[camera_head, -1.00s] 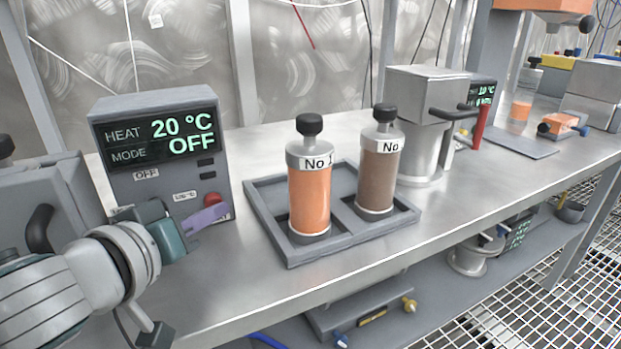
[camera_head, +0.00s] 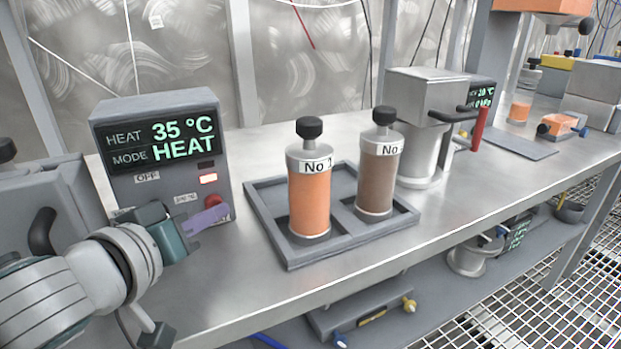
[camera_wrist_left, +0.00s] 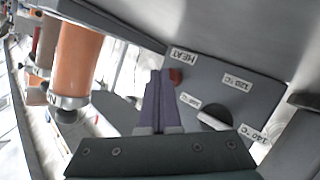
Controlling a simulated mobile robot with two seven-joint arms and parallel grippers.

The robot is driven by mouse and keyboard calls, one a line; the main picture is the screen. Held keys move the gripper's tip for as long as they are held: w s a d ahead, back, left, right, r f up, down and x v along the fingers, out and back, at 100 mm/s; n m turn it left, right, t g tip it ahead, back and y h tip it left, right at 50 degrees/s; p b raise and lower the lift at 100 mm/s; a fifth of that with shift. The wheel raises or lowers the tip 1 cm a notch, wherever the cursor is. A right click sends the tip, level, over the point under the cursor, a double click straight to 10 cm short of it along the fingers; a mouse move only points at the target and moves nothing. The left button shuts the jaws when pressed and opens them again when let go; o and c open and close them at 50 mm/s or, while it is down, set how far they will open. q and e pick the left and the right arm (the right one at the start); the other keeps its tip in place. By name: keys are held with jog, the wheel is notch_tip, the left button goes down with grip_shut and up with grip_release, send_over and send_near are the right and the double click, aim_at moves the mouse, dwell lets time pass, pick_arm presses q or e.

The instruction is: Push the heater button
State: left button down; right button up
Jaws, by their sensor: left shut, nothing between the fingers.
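The grey heater control box (camera_head: 160,150) stands at the left of the bench. Its display reads HEAT 35 °C and MODE HEAT, and a small red-white lamp (camera_head: 208,179) is lit below. The red button (camera_head: 213,199) is on the lower right of its front. My left gripper (camera_head: 222,213) is shut and empty, its purple fingertips just below the button. In the left wrist view the red button (camera_wrist_left: 176,76) shows beside the purple fingertips (camera_wrist_left: 160,75), under a HEAT label (camera_wrist_left: 181,56). I cannot tell whether they touch. My right gripper is not in view.
A grey tray (camera_head: 285,252) right of the box holds an orange bottle (camera_head: 310,200) and a brown bottle (camera_head: 378,180). A metal machine (camera_head: 425,120) with a red handle stands behind. The bench's front strip is clear.

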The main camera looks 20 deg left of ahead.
pick_arm(q)
jog(key=shift+s+d+p, duration=0.3)
jog(key=shift+s+d, duration=1.65)
jog(key=shift+d, duration=0.3)
